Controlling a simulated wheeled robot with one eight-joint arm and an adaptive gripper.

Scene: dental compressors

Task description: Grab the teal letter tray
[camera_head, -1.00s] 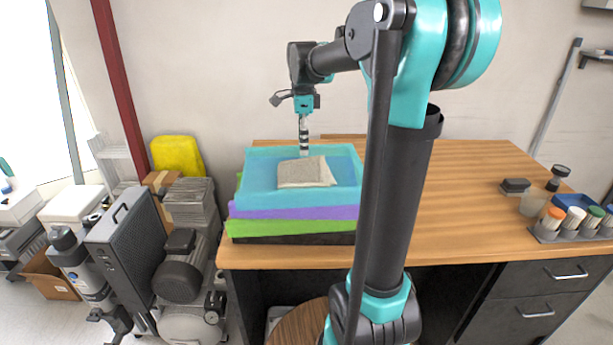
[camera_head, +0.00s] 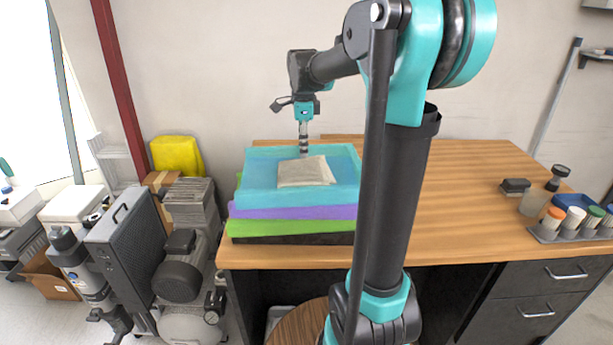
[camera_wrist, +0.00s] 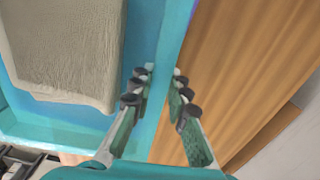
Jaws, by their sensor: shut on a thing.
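The teal letter tray (camera_head: 256,177) lies on top of a stack of trays at the left end of the wooden desk. A beige folded cloth or paper bundle (camera_head: 305,171) lies in it; it also shows in the wrist view (camera_wrist: 65,45). My gripper (camera_head: 304,151) points down at the tray's far edge. In the wrist view, the fingers of my gripper (camera_wrist: 161,84) stand on either side of the teal tray's wall (camera_wrist: 174,45), shut on it. Contact at the fingertips is hard to make out.
A purple tray (camera_head: 290,212), a green tray (camera_head: 290,228) and a dark one lie under the teal tray. The wooden desk (camera_head: 470,200) is clear in the middle. A bottle rack (camera_head: 575,233) stands at its right end. Compressors (camera_head: 180,280) stand on the floor at left.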

